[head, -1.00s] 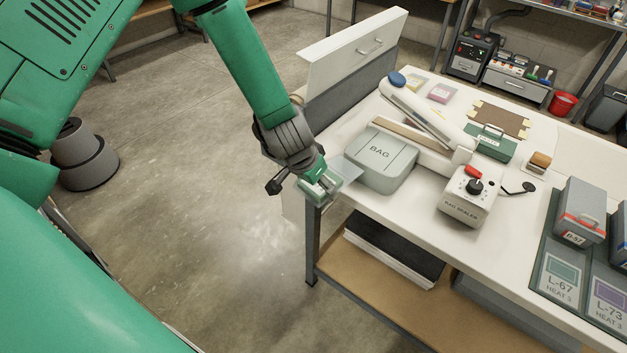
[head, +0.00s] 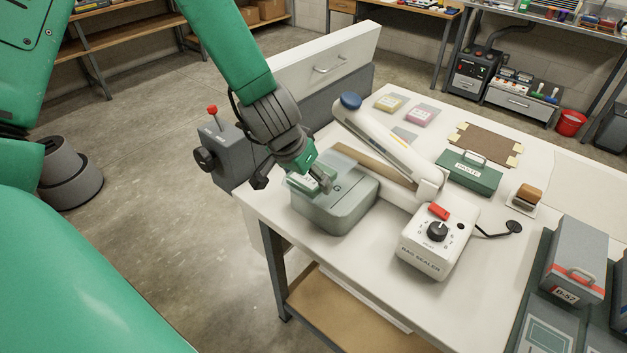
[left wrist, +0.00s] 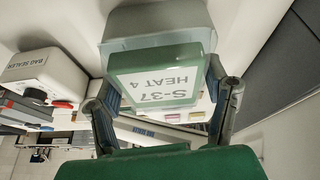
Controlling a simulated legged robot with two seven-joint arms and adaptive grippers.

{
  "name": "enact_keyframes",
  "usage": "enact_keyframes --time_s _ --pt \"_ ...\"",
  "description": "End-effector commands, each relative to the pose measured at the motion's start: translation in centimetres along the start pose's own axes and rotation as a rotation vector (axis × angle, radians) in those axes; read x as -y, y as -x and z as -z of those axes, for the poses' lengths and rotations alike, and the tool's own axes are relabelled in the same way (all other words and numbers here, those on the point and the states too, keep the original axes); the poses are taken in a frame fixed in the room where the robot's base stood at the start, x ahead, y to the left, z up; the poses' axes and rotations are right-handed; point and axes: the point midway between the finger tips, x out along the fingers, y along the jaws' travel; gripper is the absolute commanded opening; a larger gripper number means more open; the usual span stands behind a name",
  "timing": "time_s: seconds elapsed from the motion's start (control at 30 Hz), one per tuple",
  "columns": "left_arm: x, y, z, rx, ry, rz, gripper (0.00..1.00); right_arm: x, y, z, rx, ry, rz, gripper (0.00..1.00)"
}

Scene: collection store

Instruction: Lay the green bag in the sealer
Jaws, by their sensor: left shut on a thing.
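My left gripper (head: 314,181) is shut on the green bag (head: 300,183), holding it over the near-left part of the grey-green box. In the left wrist view the green bag (left wrist: 160,72) sits between the two fingers, with a white label reading S-37 HEAT 4. The bag sealer (head: 436,243) stands to the right on the table, a white unit with a black dial and red switch. Its long white arm (head: 388,145) is raised at a slant, with a blue knob at the far end. It also shows in the left wrist view (left wrist: 40,75). My right gripper is not in view.
The grey-green box (head: 335,210) lies between my gripper and the sealer. A green paste case (head: 469,178), a brown mat (head: 484,144) and a wooden-handled block (head: 527,196) stand beyond. A grey B-57 case (head: 574,265) is at right. A grey device with a red-knobbed lever (head: 228,150) is at left.

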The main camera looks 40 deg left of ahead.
Motion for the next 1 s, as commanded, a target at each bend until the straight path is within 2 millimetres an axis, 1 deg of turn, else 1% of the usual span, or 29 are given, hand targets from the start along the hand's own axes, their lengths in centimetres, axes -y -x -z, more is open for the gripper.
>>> enact_keyframes --time_s 0.57,0.7,1.0 --pt "-0.3 -4.7 3.4 0.002 -0.003 0.001 0.25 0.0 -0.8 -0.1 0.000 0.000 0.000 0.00" --pt "-0.4 -5.3 4.6 0.002 -0.004 0.002 0.25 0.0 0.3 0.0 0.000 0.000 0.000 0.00" --pt "-0.6 -7.3 6.8 0.002 -0.004 0.000 0.25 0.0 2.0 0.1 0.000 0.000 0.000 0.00"
